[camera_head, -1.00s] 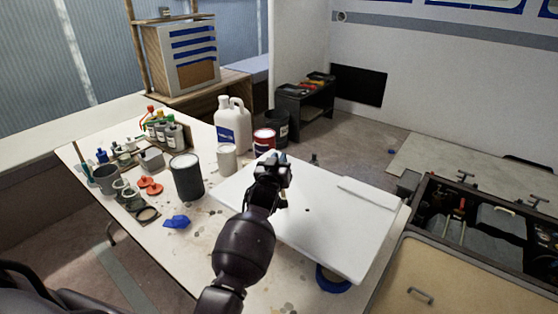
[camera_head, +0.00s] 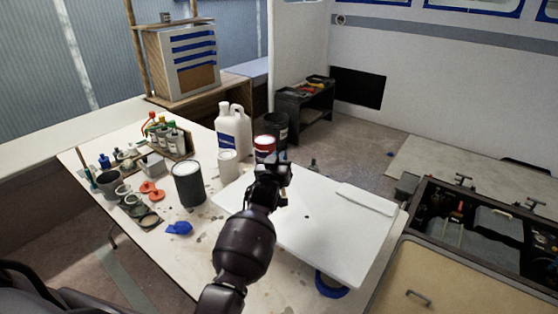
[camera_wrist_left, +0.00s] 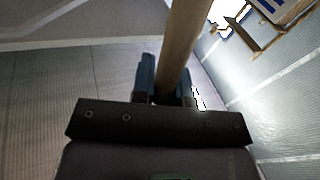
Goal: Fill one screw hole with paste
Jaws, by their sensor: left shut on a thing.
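My left gripper (camera_head: 274,165) is above the far left part of a white panel (camera_head: 325,238) on the workbench. In the left wrist view, the left gripper (camera_wrist_left: 166,82) is shut on a tan, stick-like thing (camera_wrist_left: 182,45) that runs up out of the picture. Its far end is hidden, and I cannot tell whether it carries paste. A small dark screw hole (camera_head: 307,217) shows in the panel, to the right of my left arm. I cannot tell whether it holds any paste. My right gripper is not in view.
A dark can (camera_head: 187,188), a white tub (camera_head: 227,165) and a white jug (camera_head: 233,130) stand left of and behind the panel. A blue crumpled thing (camera_head: 179,229) lies on the bench (camera_head: 200,262). An open drawer (camera_head: 480,235) is at the right.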

